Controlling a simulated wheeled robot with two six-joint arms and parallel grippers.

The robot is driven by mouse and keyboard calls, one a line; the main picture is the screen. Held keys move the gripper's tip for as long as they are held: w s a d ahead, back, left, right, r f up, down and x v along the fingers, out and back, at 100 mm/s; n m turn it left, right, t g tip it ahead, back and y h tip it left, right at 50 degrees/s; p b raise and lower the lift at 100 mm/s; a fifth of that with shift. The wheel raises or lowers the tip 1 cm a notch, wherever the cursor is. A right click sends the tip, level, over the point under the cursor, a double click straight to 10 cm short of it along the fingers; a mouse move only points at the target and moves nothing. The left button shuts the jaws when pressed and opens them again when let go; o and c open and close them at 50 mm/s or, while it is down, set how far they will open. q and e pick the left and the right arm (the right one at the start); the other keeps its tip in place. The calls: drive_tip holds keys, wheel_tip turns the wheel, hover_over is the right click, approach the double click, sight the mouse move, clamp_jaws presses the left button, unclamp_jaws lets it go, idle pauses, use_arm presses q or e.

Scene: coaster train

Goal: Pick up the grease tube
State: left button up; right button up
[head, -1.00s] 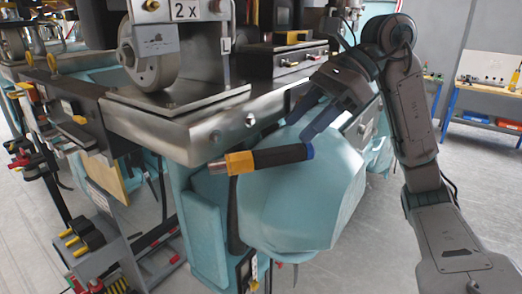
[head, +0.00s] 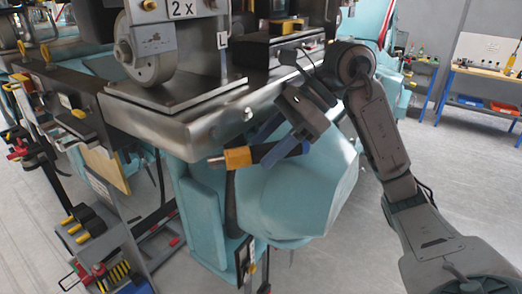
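The likely grease tube (head: 238,158) is a dark cylinder with an orange-yellow band, a metal tip at its left and a blue right end. It lies nearly level in front of the teal rounded housing, just below the metal ledge. My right gripper (head: 272,146) comes down from the upper right onto the tube's right half. Its two dark blue fingers look apart, one behind or above the tube and one crossing in front of its dark part. I cannot tell whether they touch it. My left gripper is not in view.
The teal housing (head: 300,200) stands right under the tube. A metal ledge (head: 200,122) with a grey wheel (head: 150,50) is above it at the left. A tool rack (head: 85,230) stands at the lower left. A blue-legged bench (head: 485,75) is far right, with open floor between.

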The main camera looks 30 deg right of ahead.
drive_tip(key=shift+d, duration=0.1)
clamp_jaws()
drive_tip(key=shift+r, duration=0.1)
